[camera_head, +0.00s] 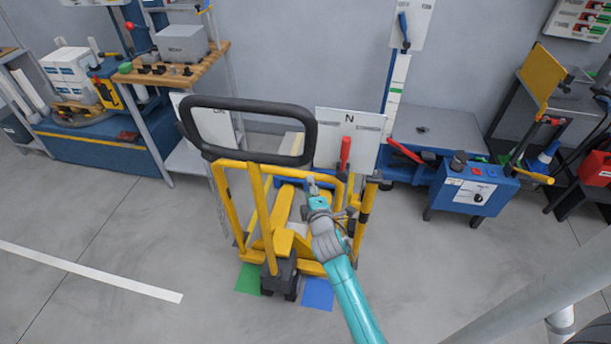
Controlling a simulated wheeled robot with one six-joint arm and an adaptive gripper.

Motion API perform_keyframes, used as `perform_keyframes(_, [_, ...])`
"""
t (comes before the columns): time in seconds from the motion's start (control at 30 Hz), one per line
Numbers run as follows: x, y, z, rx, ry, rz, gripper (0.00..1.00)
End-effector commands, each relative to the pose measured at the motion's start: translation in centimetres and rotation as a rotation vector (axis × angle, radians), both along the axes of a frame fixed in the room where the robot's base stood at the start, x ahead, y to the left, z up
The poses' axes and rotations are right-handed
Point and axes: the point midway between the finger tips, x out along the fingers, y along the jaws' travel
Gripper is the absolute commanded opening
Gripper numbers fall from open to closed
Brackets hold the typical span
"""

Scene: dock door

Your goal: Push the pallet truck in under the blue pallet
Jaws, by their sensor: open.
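The yellow pallet truck (283,243) stands upright in the middle of the camera_head view, with a black loop handle (250,108) at its top and a dark wheel unit at its near foot. My gripper (312,184) is open, at the right side of the truck's yellow frame. I cannot tell whether it touches the frame. Some blue shows behind the frame, but the truck hides most of it. I cannot make out the blue pallet there or how far the forks reach under it.
A green floor patch (248,279) and a blue floor patch (318,293) lie by the truck's foot. A grey-topped bench (437,128) with a blue box (472,190) stands right. A wooden-topped shelf (172,76) stands left. Front-left floor is clear.

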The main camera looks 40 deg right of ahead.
Motion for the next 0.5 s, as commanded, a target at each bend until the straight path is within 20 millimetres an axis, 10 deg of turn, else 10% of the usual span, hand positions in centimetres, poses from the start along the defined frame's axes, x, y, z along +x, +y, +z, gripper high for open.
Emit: perform_keyframes(0.5, [5.9,-3.3,-1.2,0.001,0.0,0.0,0.54])
